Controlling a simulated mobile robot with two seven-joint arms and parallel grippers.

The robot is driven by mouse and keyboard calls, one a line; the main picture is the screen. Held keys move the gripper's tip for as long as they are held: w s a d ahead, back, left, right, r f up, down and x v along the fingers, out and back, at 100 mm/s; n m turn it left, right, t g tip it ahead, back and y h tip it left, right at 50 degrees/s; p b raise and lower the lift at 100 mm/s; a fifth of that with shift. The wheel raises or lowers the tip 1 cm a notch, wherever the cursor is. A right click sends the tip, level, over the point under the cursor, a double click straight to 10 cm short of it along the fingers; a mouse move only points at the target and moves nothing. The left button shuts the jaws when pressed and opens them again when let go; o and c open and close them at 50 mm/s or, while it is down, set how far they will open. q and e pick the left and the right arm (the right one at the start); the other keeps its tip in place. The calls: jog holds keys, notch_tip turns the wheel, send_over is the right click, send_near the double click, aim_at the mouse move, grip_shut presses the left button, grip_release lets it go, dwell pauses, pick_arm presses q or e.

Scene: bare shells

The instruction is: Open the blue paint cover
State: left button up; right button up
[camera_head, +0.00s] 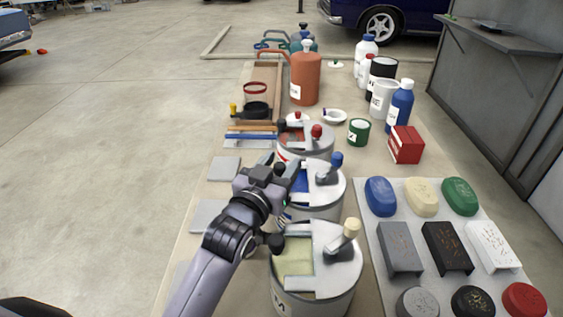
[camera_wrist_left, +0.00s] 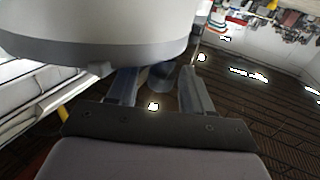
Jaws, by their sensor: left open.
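The blue paint can (camera_head: 318,207) stands in the middle of a row of cans on the table. Its light grey cover (camera_head: 325,185) has a blue-knobbed handle (camera_head: 336,160) at the right; blue paint (camera_head: 301,184) shows through an opening at the left. My left gripper (camera_head: 281,166) is open at the can's left side, its fingers pointing away over the rim area. Contact cannot be told. In the left wrist view, a dark rounded piece (camera_wrist_left: 160,77) shows between the open fingers (camera_wrist_left: 157,90); I cannot tell what it is. My right gripper is out of view.
A red paint can (camera_head: 318,137) stands just behind, and a cream paint can (camera_head: 318,271) in front. A tray with coloured blocks (camera_head: 408,208) lies to the right. An orange jug (camera_head: 305,78), a red box (camera_head: 406,144) and a blue bottle (camera_head: 399,107) stand farther back.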

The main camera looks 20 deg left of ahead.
pick_arm(q)
jog(key=shift+c, duration=0.3)
grip_shut()
jog(key=s+a+p, duration=0.2)
jog(key=a+p, duration=0.1)
jog(key=a, duration=0.3)
jog(key=shift+a+p, duration=0.25)
jog(key=shift+p, duration=0.05)
jog(key=shift+o, duration=0.3)
grip_release()
jog(key=shift+w, duration=0.1)
jog(key=s, duration=0.7)
jog(key=shift+a, duration=0.4)
